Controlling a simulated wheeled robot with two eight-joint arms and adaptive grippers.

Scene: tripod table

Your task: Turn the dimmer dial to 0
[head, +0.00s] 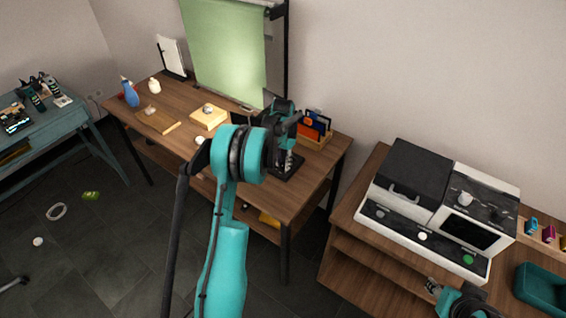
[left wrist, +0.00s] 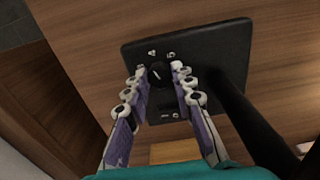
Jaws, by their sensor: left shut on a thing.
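The dimmer dial (left wrist: 159,72) is a small dark knob with a light pointer line, on a flat black panel (left wrist: 215,50) in the left wrist view. My left gripper (left wrist: 160,78) has its fingers on both sides of the dial and is shut on it. The pointer slants, but its reading cannot be made out. Small pale marks sit around the dial. In the head view the black panel (head: 287,171) lies on the wooden table, and my left gripper (head: 288,160) is over it, hiding the dial. My right gripper (head: 433,286) is at the lower right; its fingers are unclear.

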